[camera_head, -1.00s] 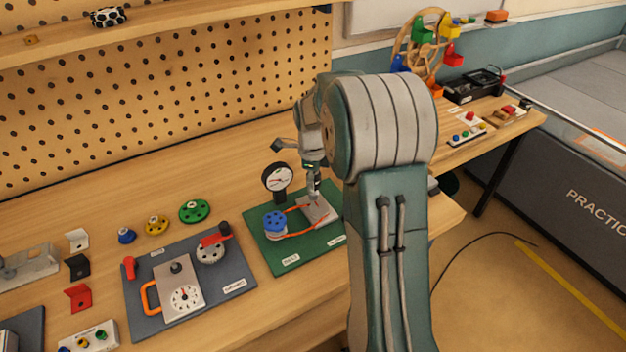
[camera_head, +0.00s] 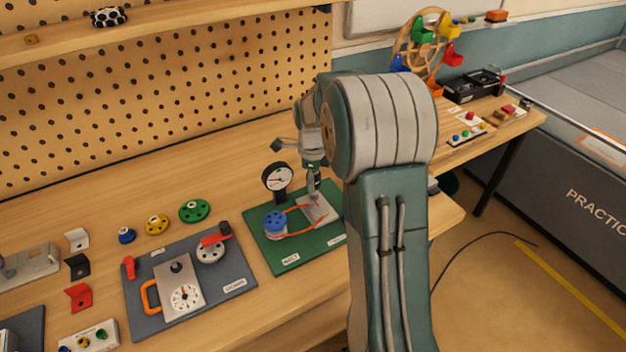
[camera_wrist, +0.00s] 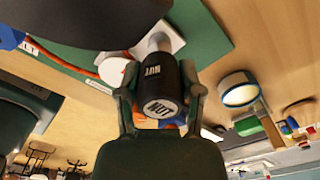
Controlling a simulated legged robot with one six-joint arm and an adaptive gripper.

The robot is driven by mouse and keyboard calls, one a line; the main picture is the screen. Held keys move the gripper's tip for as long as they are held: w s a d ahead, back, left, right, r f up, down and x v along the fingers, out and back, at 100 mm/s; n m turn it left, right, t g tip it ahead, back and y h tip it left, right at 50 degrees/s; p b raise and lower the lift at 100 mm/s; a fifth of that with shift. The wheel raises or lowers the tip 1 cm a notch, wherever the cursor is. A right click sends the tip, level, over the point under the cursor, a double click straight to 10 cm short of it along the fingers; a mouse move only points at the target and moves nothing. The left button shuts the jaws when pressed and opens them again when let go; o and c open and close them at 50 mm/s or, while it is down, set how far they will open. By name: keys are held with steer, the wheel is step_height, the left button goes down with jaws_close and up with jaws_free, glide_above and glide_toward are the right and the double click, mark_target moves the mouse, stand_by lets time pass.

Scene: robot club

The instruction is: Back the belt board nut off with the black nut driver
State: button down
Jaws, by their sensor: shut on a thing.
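The green belt board (camera_head: 285,255) lies on the bench, with a blue pulley (camera_head: 275,221), an orange belt (camera_head: 298,231), a pale plate (camera_head: 321,211) and a round dial gauge (camera_head: 278,177) on it. My gripper (camera_wrist: 160,100) is shut on the black nut driver (camera_wrist: 159,90), which is marked NUT. In the head view the driver stands about upright over the pale plate. In the wrist view its metal shaft (camera_wrist: 159,41) reaches to the plate. The nut is hidden, and I cannot tell whether the driver's tip is seated on it.
A grey board (camera_head: 232,285) with a dial and an orange handle lies left of the belt board. Loose green (camera_head: 194,211), yellow (camera_head: 157,225) and blue (camera_head: 127,235) wheels sit behind it. A pegboard stands at the back. Bare bench lies behind the belt board.

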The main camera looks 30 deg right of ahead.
steer(key=n, duration=0.6)
steer(key=shift+f, duration=0.1)
steer(key=n, duration=0.6)
steer(key=shift+c, duration=1)
jaws_free()
steer(key=m, duration=0.5)
steer(key=shift+m, duration=0.4)
steer(key=m, duration=0.6)
